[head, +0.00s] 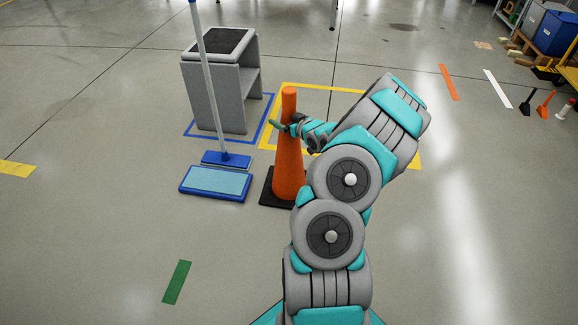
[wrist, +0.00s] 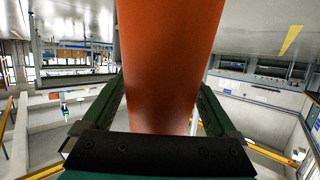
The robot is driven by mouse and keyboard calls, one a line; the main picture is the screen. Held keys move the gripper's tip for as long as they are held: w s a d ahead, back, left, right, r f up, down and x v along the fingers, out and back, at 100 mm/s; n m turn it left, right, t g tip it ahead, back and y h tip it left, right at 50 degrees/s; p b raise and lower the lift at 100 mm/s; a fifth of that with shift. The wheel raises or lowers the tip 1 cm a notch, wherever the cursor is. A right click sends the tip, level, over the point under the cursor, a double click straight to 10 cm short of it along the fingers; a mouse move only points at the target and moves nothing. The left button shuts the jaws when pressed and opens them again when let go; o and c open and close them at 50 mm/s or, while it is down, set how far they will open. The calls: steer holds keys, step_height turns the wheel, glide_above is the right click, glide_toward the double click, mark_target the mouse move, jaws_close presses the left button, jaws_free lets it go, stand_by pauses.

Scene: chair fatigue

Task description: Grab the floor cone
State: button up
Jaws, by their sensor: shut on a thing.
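The orange floor cone (head: 289,160) stands upright on its black square base in the head view, left of my arm. My gripper (head: 283,126) is at the upper part of the cone, with one finger showing past its left side. In the wrist view the cone (wrist: 168,55) fills the middle between my two dark green fingers, and my gripper (wrist: 160,100) is shut on it. The cone's tip and base are out of the wrist view. My arm hides part of the right side of the base in the head view.
A blue flat mop (head: 226,158) with a tall pole and a blue tray (head: 215,183) are just left of the cone. A grey stand (head: 222,95) is behind them. Yellow tape (head: 345,90) marks the floor behind the cone.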

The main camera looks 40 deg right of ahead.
jaws_close()
stand_by(0.4)
